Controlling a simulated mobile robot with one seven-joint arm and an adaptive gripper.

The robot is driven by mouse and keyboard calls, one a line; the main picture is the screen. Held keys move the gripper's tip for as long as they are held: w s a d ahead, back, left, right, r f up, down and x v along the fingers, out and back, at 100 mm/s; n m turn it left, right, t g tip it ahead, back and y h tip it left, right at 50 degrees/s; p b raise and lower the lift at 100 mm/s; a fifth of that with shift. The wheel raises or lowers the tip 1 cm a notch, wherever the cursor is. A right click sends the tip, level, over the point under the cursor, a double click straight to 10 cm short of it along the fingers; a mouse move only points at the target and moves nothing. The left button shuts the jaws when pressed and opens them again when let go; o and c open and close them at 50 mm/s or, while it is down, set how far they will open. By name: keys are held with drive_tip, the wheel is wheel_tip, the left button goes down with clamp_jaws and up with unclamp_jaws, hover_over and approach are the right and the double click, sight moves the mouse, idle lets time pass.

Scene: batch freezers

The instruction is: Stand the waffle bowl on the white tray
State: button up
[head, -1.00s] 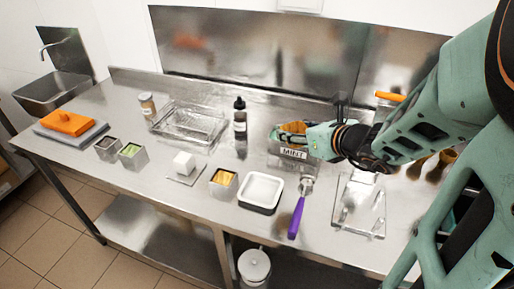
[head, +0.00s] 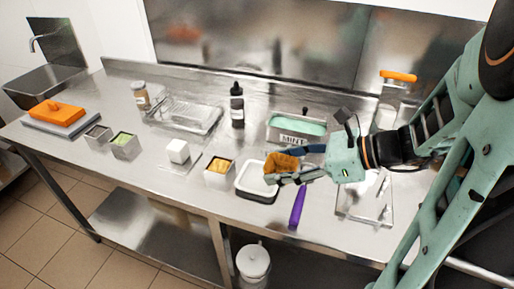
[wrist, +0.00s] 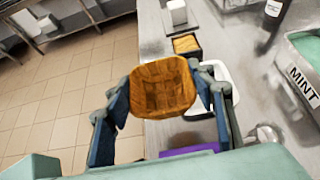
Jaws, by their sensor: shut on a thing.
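The waffle bowl (head: 281,163) is golden brown, and my gripper (head: 292,165) is shut on it. In the wrist view the bowl (wrist: 162,86) sits between the two fingers of my gripper (wrist: 163,90), its open side facing the camera. The white tray (head: 247,187) is a dark-sided dish with a white inside, on the steel counter. In the head view the bowl is over the tray's right part and hides some of it. In the wrist view the tray (wrist: 228,76) shows behind the right finger. The bowl appears held above the tray, but the height is hard to tell.
The MINT tub (head: 297,128) stands behind the tray. A purple-handled scoop (head: 298,207) lies to the right and a small tin with orange contents (head: 219,170) to the left. A dark bottle (head: 237,104) stands farther back. A clear tray (head: 352,207) lies at the right.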

sight(273, 159)
drive_tip(key=w, duration=0.1)
drive_tip(key=w+a+f, duration=0.2)
drive_tip(key=w, duration=0.1)
drive_tip(key=w+f, duration=0.1)
drive_tip(key=f, duration=0.1)
drive_tip(key=w+a+f, duration=0.1)
drive_tip(key=w, duration=0.1)
drive_tip(key=w+a+f, duration=0.1)
drive_tip(key=f, duration=0.1)
drive_tip(key=shift+w+f, duration=0.3)
drive_tip(key=shift+w, duration=0.1)
drive_tip(key=shift+w+a+f, duration=0.2)
drive_tip(key=shift+w+f, duration=0.05)
drive_tip(key=shift+f, duration=0.25)
drive_tip(key=shift+f+b, duration=0.35)
drive_tip(key=shift+f, duration=1)
drive_tip(key=shift+f, duration=0.1)
drive_tip(key=shift+f, duration=0.15)
drive_tip(key=o, duration=1)
